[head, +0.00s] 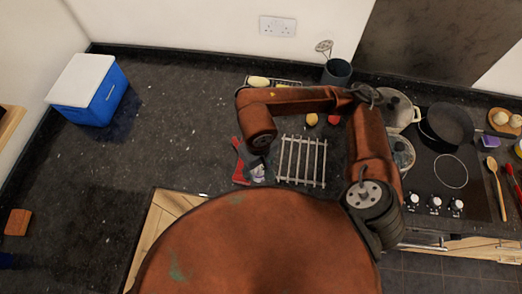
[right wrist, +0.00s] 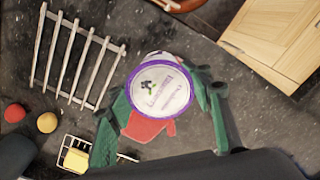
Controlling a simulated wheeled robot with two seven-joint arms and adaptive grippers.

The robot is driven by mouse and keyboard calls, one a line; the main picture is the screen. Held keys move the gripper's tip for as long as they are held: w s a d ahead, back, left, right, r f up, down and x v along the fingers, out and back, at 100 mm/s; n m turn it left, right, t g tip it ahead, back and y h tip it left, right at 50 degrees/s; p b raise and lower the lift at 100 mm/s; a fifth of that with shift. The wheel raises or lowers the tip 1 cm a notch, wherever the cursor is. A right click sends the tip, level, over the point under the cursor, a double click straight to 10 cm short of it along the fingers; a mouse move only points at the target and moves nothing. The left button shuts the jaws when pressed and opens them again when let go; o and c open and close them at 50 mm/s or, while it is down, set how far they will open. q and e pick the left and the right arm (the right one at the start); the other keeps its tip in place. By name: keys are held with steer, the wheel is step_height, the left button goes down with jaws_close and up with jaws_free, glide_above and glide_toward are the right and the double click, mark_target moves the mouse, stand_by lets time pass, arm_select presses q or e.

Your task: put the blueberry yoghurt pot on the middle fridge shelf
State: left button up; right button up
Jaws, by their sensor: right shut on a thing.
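The blueberry yoghurt pot (right wrist: 160,92) has a white lid with a purple rim and a blueberry picture. In the right wrist view, the green fingers of my right gripper (right wrist: 162,108) are closed around it, one on each side. In the head view, a small white and purple part of the pot (head: 258,173) shows below the end of my right arm, left of a metal rack. The gripper there is mostly hidden by the arm. I cannot tell how high the pot is above the worktop. No fridge shelf is in view. My left gripper is not in view.
A red mitt-like thing (right wrist: 150,129) lies behind the pot. The metal rack (head: 301,162) is close by. Pans (head: 448,124) and a hob (head: 450,185) are on the right. A blue cool box (head: 90,92) stands far left. The dark worktop (head: 170,125) between is clear.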

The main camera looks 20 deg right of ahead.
steer(key=w+d+f+p, duration=0.1)
steer(key=w+d+f, duration=0.2)
steer(key=w+d+f+p, duration=0.1)
steer(key=w+d+f, duration=0.3)
steer(key=shift+w+f, duration=0.1)
steer(key=shift+f, duration=0.2)
steer(key=f, duration=0.2)
steer(key=f+p, duration=0.1)
steer(key=shift+w+d+f, duration=0.2)
steer(key=shift+f, duration=0.15)
steer(key=shift+f, duration=0.25)
steer(key=o, duration=1.3)
steer(key=shift+r, duration=0.1)
